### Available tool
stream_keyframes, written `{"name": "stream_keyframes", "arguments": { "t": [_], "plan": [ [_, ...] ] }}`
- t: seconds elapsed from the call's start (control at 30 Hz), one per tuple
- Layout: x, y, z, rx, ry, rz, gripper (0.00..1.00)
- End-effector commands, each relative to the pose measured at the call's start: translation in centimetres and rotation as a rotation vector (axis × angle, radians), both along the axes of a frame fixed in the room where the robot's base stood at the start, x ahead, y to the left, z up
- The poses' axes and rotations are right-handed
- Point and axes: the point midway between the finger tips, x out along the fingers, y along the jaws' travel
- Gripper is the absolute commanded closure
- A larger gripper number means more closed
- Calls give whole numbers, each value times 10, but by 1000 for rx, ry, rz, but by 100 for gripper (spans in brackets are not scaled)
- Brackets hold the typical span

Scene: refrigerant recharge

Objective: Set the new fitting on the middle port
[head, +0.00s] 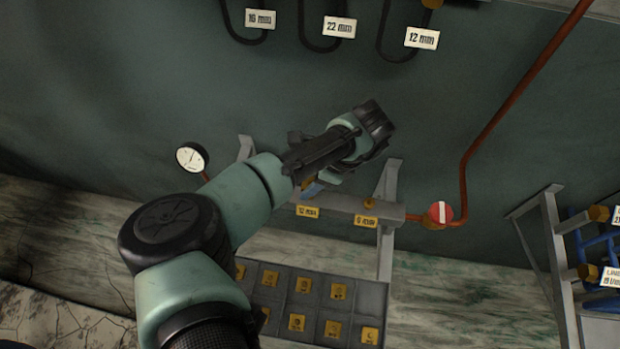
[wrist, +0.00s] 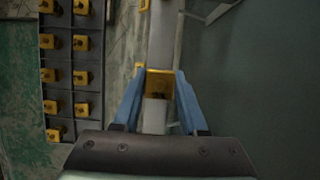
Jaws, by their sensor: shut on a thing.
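My gripper (wrist: 157,76) has its blue fingers closed on a small yellow fitting (wrist: 159,84), seen between the tips in the wrist view. In the head view the gripper (head: 310,187) is at the grey manifold bar (head: 338,206), mostly behind my arm. The bar carries yellow labels, one reading 12 mm (head: 307,211) and one that looks like 9 mm (head: 366,221). A brass port (head: 368,204) shows above the right label. The middle port is hidden by my gripper and arm. I cannot tell whether the fitting touches it.
A grey tray (head: 316,285) of several yellow-tagged fittings lies below the bar. A round gauge (head: 191,157) is at left. A red valve disc (head: 440,213) and red pipe (head: 464,185) are at right. A rack with blue parts (head: 597,243) stands far right.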

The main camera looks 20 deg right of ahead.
Motion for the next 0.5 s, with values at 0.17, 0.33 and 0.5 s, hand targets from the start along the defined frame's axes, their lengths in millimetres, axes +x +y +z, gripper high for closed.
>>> {"name": "stream_keyframes", "arguments": {
  "t": [0.17,0.33,0.5],
  "plan": [
    [0,0,0,1,-1,1,100],
    [0,0,0,1,-1,0,100],
    [0,0,-4,0,0,1,100]
  ]
}}
